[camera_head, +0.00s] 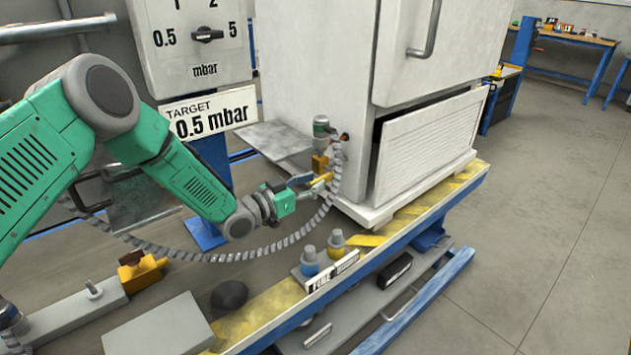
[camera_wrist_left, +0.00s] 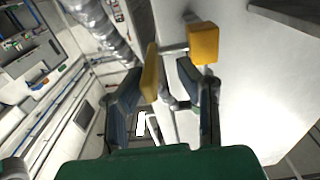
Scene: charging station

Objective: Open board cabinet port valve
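The white cabinet (camera_head: 310,75) stands on the bench, with a port on its lower left side. A yellow valve handle (camera_head: 321,180) sticks out there beside a yellow block (camera_head: 320,163) and a grey hose (camera_head: 333,190). My left gripper (camera_head: 306,184) is at the valve, with its fingers apart. In the left wrist view, the yellow handle (camera_wrist_left: 150,82) shows between the two dark blue fingers, nearer the left one; I cannot tell whether they touch. The yellow block (camera_wrist_left: 204,43) shows beyond the right finger. My right gripper is not in view.
A pressure dial panel (camera_head: 196,45) and a target sign reading 0.5 mbar (camera_head: 211,112) stand behind my left arm. The grey hose hangs below the gripper. Two capped fittings (camera_head: 325,252) stand on the yellow-edged bench (camera_head: 425,205). Open floor lies at the right.

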